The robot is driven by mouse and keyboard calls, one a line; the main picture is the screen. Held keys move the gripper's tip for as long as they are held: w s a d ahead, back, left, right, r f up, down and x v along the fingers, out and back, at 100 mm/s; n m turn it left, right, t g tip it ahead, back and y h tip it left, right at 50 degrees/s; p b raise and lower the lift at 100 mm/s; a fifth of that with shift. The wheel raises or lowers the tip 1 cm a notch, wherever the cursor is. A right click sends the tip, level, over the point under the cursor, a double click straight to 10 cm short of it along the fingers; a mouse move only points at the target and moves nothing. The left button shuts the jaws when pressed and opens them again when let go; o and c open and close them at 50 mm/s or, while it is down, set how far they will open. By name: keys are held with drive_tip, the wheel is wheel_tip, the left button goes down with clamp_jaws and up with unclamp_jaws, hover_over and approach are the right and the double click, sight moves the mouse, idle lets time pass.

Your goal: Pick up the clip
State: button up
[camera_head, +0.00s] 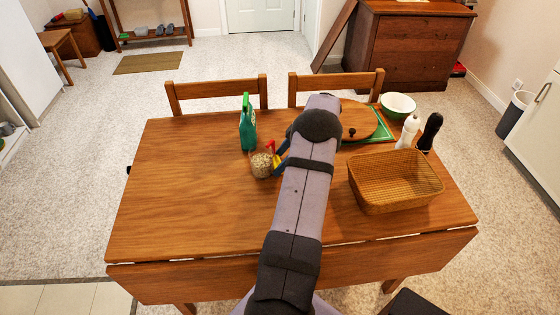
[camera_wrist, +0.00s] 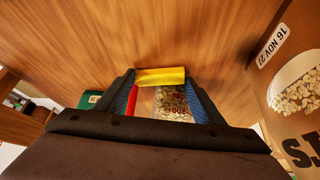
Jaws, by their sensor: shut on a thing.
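A clear bag of pale grains (camera_wrist: 173,103) sits just behind the clip between the fingers, and stands on the table in the head view (camera_head: 261,166). My arm hides part of the gripper in the head view.
A green container (camera_head: 247,124) stands behind the bag. A wicker basket (camera_head: 393,181), white and black shakers (camera_head: 431,131), a bowl (camera_head: 398,104) and a round wooden lid (camera_head: 356,120) are to the right. A popcorn packet (camera_wrist: 297,85) is close at right in the wrist view. The table's left is clear.

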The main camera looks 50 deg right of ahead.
drive_tip(key=shift+s+d+r, duration=0.3)
drive_tip(key=shift+s+r, duration=0.05)
drive_tip(key=s+d+r+b, duration=0.2)
drive_tip(key=s+d+r, duration=0.5)
drive_tip(key=s, duration=0.4)
drive_tip(key=shift+r, duration=0.1)
